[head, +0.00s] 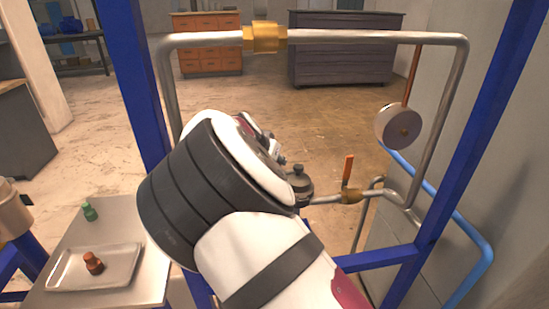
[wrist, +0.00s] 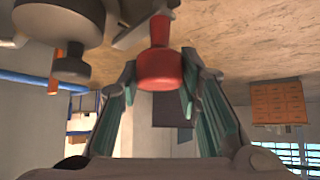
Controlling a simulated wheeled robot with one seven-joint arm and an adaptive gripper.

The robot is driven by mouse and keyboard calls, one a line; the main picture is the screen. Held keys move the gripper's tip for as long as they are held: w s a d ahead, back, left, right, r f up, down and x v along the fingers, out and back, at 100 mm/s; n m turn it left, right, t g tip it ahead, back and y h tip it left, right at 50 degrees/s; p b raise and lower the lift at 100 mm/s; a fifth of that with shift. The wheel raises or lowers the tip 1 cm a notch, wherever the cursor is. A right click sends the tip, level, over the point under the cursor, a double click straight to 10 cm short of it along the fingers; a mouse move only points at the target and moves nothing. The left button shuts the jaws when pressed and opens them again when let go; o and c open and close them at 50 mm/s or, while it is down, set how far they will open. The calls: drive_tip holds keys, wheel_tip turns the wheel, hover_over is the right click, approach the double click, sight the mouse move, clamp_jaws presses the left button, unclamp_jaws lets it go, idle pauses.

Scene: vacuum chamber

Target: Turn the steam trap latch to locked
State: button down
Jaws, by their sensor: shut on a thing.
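The steam trap (head: 299,184) is a dark grey, round-topped fitting in the pipework, just right of my wrist in the head view. In the wrist view its grey body (wrist: 62,22) seems to be the large rounded shape at the upper left. A red knob on a short stem (wrist: 160,68), apparently the latch, stands at the top centre of the wrist view. My gripper (wrist: 160,85) has its teal-padded fingers on either side of the knob, shut on it. In the head view my arm hides the fingers and the knob. The latch's locked or unlocked position cannot be read.
Silver pipe (head: 350,38) and blue frame posts (head: 133,100) surround the arm. An orange-handled valve (head: 348,170) and a round gauge (head: 398,126) are to the right. A metal tray (head: 120,268) with a brown-red fitting (head: 93,263) is at lower left, near a green one (head: 89,211).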

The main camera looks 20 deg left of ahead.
drive_tip(key=shift+f+m+h+b, duration=0.15)
drive_tip(key=shift+m+h+b, duration=0.3)
drive_tip(key=shift+m+h, duration=0.4)
drive_tip(key=shift+s, duration=0.1)
drive_tip(key=c, duration=1.2)
unclamp_jaws()
drive_tip(key=shift+o, duration=0.2)
drive_tip(key=v, duration=0.7)
drive_tip(key=shift+r, duration=0.25)
drive_tip(key=shift+a, duration=0.1)
